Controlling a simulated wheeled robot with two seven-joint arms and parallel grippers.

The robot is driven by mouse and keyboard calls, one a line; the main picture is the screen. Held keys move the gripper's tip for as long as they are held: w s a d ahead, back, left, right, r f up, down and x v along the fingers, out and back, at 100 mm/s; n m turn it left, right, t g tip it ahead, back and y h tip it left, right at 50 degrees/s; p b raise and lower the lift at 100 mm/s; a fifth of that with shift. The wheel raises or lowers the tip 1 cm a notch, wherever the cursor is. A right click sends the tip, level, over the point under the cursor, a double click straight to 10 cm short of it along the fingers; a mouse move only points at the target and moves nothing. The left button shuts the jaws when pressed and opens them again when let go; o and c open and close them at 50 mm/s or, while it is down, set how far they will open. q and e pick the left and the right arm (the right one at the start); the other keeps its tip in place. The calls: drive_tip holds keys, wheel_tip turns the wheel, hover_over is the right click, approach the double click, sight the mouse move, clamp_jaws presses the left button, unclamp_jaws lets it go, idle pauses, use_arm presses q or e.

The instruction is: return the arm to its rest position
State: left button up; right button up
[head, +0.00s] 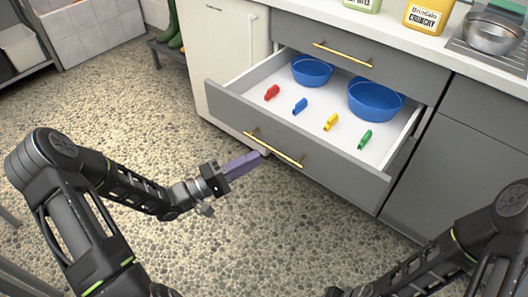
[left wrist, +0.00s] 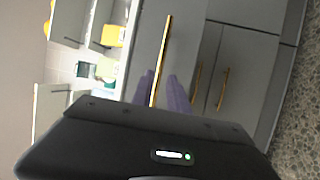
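My left gripper (head: 261,154) reaches in from the left, its purple fingers at the gold handle (head: 275,150) of the pulled-out drawer. In the left wrist view the two purple fingers (left wrist: 162,90) stand apart, and a gold bar (left wrist: 163,50) shows in the gap between them. Nothing is clamped; whether the fingers touch the handle I cannot tell. My right arm (head: 440,262) lies at the lower right in the head view; its gripper is not in view.
The open drawer (head: 229,100) juts out from the grey cabinet. It holds two blue bowls (head: 312,70) (head: 376,99) and small red (head: 272,92), blue (head: 300,106), yellow (head: 331,122) and green (head: 365,139) pieces. The speckled floor (head: 240,225) in front is clear.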

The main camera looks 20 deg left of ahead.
sight(273, 149)
use_arm(q)
drive_tip(key=shift+s+a+f, duration=0.1)
drive_tip(key=shift+s+a, duration=0.25)
drive_tip(key=shift+s, duration=0.05)
drive_tip(key=shift+b+x, duration=0.65)
drive_tip(key=shift+x, duration=3.45)
drive_tip(key=shift+a+f, duration=0.1)
drive_tip(key=shift+f, duration=0.05)
